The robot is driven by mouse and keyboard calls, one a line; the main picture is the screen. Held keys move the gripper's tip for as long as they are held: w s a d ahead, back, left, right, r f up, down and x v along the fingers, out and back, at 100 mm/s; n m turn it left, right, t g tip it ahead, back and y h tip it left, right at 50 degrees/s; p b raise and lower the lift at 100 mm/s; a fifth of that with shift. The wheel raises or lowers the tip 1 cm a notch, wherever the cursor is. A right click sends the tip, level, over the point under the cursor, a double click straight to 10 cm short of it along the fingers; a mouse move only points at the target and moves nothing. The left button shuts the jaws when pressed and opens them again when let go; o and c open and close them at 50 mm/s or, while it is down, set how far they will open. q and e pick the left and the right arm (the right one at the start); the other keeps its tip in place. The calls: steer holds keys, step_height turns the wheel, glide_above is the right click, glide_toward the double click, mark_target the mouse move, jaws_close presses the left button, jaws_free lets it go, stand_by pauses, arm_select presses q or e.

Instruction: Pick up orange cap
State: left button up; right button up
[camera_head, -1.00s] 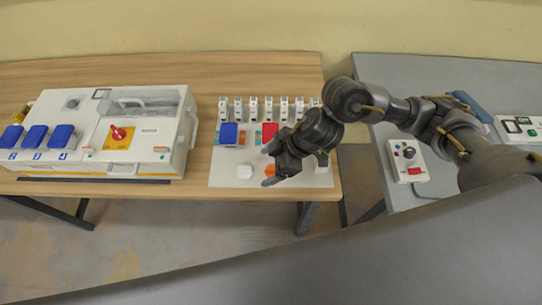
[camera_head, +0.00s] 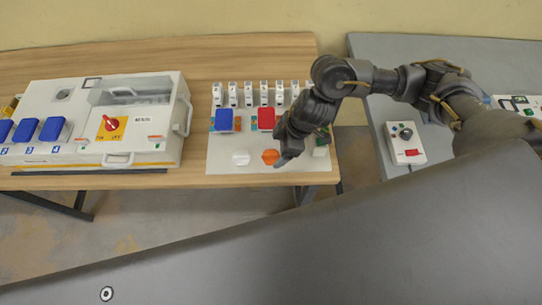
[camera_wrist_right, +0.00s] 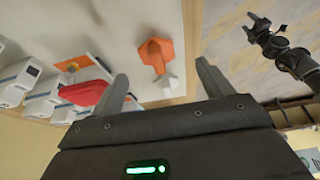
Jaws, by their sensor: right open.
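The orange cap (camera_head: 270,157) sits near the front edge of the white board (camera_head: 222,162) on the wooden table. My right gripper (camera_head: 281,148) is open beside it, just to its right in the head view. In the right wrist view, the orange cap (camera_wrist_right: 155,52) lies beyond the open, empty fingers (camera_wrist_right: 163,83), between their lines.
A blue block (camera_head: 224,120) and a red block (camera_head: 266,118) stand behind the caps, with a row of white breakers (camera_head: 262,94) farther back. A large white socket box (camera_head: 60,108) is at left. A control box (camera_head: 405,144) stands on the grey table (camera_head: 375,55) at right.

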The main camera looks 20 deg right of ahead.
mark_target(271, 153)
steer(key=x, duration=0.5)
steer(key=shift+w+a, duration=0.15)
steer(key=shift+w, duration=0.1)
steer(key=c, duration=1.1)
